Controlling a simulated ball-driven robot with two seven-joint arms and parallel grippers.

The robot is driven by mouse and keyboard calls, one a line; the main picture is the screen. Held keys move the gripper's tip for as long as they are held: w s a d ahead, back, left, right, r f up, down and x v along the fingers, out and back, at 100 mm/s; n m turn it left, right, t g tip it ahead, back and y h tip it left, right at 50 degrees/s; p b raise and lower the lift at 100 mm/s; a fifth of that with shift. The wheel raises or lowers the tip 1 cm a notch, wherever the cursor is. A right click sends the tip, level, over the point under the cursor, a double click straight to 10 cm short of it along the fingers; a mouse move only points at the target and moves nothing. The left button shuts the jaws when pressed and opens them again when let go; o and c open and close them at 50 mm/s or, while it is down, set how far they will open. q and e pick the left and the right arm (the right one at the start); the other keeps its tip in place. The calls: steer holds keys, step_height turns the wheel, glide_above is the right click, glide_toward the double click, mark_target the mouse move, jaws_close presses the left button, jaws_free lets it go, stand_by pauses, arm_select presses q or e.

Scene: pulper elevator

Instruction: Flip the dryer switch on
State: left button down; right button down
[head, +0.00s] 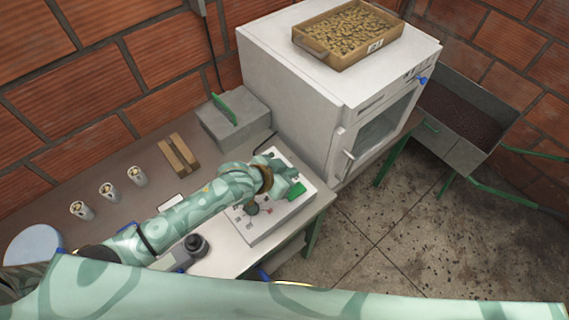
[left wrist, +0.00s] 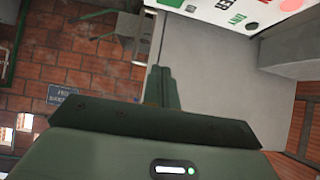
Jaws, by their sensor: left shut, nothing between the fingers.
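A white control panel (head: 256,232) lies on the near right end of the bench. Its corner also shows at the top of the left wrist view (left wrist: 225,12), with printed words and a red and a green round spot. My left gripper (head: 290,188) is over the panel's right half, with its shut fingers (left wrist: 160,88) empty. Whether it touches the panel I cannot tell. The arm and hand cover part of the panel, and I cannot make out the dryer switch. The white dryer (head: 290,75) stands behind the panel. My right gripper is not in view.
A tray of beans (head: 348,35) sits on the dryer. A grey box (head: 235,120), a wooden block (head: 178,155) and several small cups (head: 108,191) stand on the bench (head: 140,205). A dark-filled grey bin (head: 465,110) is at right. Tiled floor (head: 390,230) is clear.

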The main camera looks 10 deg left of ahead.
arm_select(q)
steer(key=shift+s+a+r+p, duration=0.1)
steer(key=shift+s+a+r, duration=0.15)
steer(key=shift+r, duration=0.25)
steer(key=shift+s+a+r+p, duration=0.1)
steer(key=shift+s+a+r, duration=0.1)
steer(key=shift+r, duration=0.25)
steer(key=shift+s+a+r+p, duration=0.1)
steer(key=shift+s+a+r, duration=0.15)
steer(key=shift+r, duration=0.25)
